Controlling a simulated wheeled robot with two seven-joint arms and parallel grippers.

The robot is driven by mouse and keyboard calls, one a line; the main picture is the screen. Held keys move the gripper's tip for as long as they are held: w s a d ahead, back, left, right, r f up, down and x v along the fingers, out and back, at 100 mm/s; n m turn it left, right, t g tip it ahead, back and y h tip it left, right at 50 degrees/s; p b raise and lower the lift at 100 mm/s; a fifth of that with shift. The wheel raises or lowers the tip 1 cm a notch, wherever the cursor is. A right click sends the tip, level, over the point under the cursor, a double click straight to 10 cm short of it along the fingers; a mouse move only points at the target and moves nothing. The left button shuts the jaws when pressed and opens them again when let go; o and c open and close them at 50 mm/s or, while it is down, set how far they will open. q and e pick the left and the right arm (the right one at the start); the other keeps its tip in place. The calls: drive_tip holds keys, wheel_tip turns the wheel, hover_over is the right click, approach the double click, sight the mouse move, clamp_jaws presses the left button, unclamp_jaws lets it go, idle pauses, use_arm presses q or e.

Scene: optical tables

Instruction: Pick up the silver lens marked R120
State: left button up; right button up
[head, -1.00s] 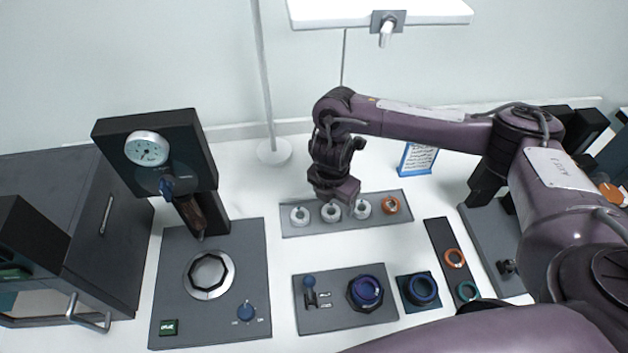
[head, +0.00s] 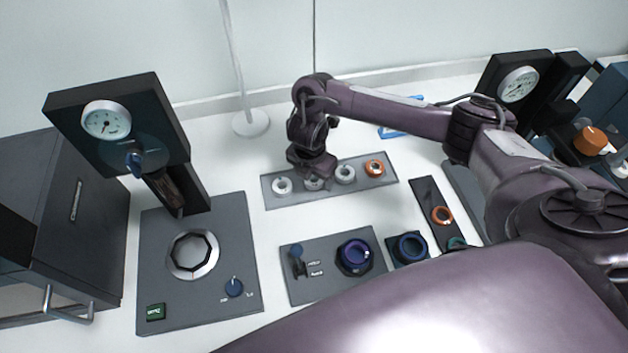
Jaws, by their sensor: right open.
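A grey rack plate (head: 273,202) at the back middle of the table holds a row of lens rings. Three are silver: the left one (head: 282,187), the middle one (head: 313,185) and the right one (head: 345,175). The markings are too small to read, so I cannot tell which is R120. My right gripper (head: 318,181) points down at the middle silver lens and partly hides it. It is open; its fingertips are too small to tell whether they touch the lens. My left gripper is out of view.
An orange ring (head: 374,168) sits at the rack's right end. In front are a plate with a purple ring (head: 354,256), a blue ring holder (head: 410,247) and a dark strip with an orange ring (head: 441,215). A gauge press (head: 106,119) stands at left.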

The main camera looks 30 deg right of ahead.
drive_tip(key=c, duration=1)
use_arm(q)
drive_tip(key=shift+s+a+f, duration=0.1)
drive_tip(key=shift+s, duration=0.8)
use_arm(e)
drive_tip(key=shift+c, duration=0.3)
drive_tip(key=shift+r, duration=0.15)
